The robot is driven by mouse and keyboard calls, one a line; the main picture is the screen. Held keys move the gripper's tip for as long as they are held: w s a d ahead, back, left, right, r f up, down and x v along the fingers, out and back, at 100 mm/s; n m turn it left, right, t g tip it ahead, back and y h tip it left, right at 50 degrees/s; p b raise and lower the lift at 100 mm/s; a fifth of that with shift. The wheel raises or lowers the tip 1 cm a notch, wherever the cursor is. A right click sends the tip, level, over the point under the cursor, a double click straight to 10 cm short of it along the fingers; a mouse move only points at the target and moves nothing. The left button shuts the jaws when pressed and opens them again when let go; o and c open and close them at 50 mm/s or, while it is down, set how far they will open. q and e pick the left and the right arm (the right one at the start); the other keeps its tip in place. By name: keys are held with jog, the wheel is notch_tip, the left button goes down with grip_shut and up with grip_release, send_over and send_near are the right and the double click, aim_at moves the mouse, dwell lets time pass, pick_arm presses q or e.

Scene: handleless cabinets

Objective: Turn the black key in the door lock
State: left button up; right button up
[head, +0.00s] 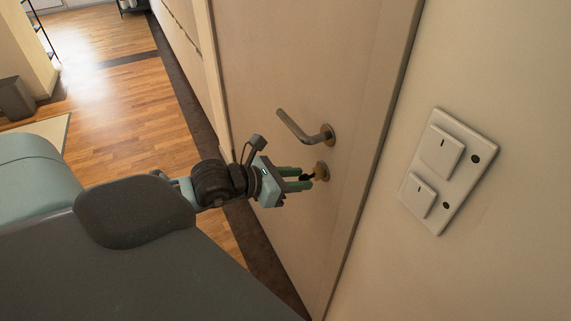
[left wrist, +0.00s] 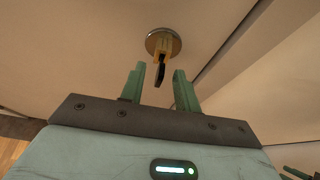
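The black key (left wrist: 160,73) sits in the round brass lock (left wrist: 163,42) on the door. In the head view the key (head: 306,177) is a small dark shape beside the lock (head: 322,171), below the door handle. My left gripper (head: 303,179) is at the lock with its green fingers pointing at the door. In the left wrist view the left gripper (left wrist: 160,82) is open, with one finger on each side of the key. Gaps show between the key and both fingers.
A metal lever handle (head: 306,128) sticks out just above the lock and my left gripper. The door (head: 290,60) meets its frame on the right. A white double switch plate (head: 447,171) is on the wall. Wooden floor (head: 118,85) is clear at the left.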

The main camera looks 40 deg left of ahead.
pick_arm(q)
jog(key=shift+w+d+f, duration=0.1)
jog(key=shift+w+d, duration=0.05)
jog(key=shift+w, duration=0.1)
grip_shut()
jog(key=shift+w, duration=0.1)
dwell(0.7)
